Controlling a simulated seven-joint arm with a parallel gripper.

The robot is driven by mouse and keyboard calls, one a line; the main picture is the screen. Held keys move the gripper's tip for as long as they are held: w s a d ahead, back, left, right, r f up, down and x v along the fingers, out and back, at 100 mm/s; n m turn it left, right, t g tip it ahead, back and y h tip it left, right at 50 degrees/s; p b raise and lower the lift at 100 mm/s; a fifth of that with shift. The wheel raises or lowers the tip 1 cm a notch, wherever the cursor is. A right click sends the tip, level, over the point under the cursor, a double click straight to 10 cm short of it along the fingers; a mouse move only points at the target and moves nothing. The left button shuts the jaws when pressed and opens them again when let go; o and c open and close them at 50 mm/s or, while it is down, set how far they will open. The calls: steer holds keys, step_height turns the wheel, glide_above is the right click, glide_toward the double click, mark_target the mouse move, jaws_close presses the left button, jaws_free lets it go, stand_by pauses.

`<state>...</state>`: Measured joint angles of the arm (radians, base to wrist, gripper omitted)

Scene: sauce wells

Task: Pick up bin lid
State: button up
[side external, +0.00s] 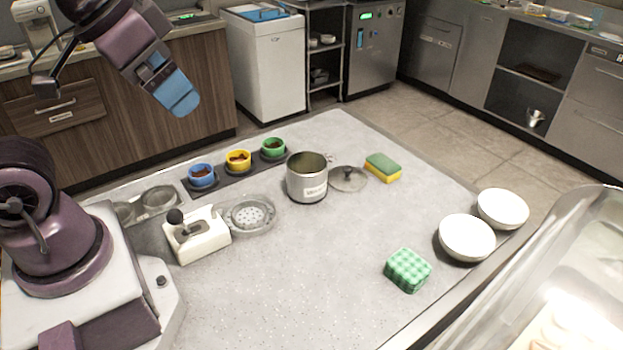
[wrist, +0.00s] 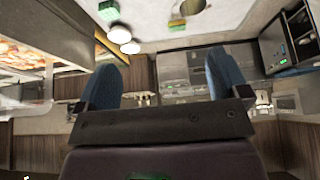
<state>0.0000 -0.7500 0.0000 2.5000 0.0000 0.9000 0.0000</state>
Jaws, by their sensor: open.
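A steel pot (side external: 307,178) with a label on its front stands open on the grey table. A round clear lid (side external: 348,179) with a dark knob lies flat beside it on the right; no other loose lid is clear to see. The pot and lid show only partly, if at all, at the top edge of the wrist view. My gripper (side external: 182,103) is raised in the air at the upper left, well away from the lid. In the wrist view my gripper (wrist: 162,72) has its two blue fingers wide apart with nothing between them.
Blue (side external: 201,176), yellow (side external: 238,161) and green (side external: 273,148) sauce cups stand in a dark rack. A sponge (side external: 382,167) lies right of the lid. A green block (side external: 408,270) and two white bowls (side external: 467,238) are farther right. The table's front middle is clear.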

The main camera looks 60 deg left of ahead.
steer(key=c, duration=0.7)
steer(key=shift+c, duration=0.2)
